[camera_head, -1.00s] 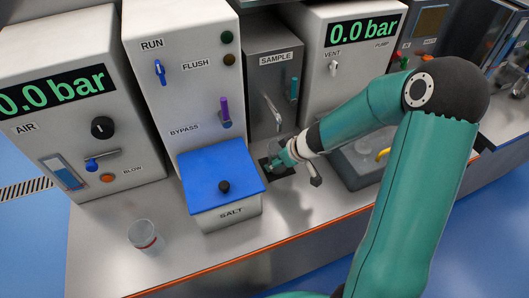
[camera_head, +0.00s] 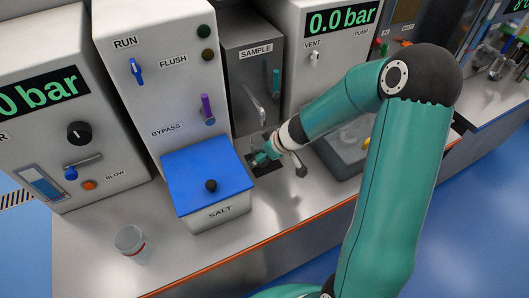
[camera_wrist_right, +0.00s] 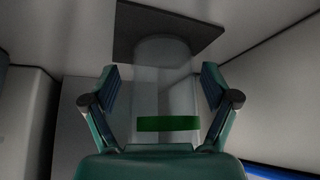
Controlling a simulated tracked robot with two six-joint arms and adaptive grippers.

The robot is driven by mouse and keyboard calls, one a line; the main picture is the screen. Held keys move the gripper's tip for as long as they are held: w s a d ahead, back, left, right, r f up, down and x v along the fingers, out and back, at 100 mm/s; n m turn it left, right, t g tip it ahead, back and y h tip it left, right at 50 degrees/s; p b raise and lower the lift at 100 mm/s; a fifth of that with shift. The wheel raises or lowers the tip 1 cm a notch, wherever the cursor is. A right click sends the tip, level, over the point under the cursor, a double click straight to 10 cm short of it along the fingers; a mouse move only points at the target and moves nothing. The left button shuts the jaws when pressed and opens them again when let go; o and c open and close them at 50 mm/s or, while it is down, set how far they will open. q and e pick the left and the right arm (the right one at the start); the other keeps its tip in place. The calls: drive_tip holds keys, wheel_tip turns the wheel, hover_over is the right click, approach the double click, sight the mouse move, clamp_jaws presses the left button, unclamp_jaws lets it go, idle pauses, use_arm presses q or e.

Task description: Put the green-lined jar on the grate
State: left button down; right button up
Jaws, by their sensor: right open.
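The green-lined jar is clear, with a green band (camera_wrist_right: 168,124), and stands between the fingers of my right gripper in the right wrist view. My right gripper (camera_wrist_right: 160,100) is open, with a finger on each side of the jar. The far end of the jar overlaps the dark square grate (camera_wrist_right: 135,22) in that view. In the head view my right gripper (camera_head: 268,154) is low at the grate (camera_head: 262,168), in front of the SAMPLE box. The jar cannot be made out there. My left gripper is not in view.
The SAMPLE box (camera_head: 253,75) with its spout stands behind the gripper. The blue-lidded SALT box (camera_head: 210,182) is close on the left. A clear jar with a red line (camera_head: 130,240) stands at the front left. A sunken basin (camera_head: 345,150) lies to the right.

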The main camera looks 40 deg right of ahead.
drive_tip(key=p+v, duration=0.8)
drive_tip(key=v, duration=0.4)
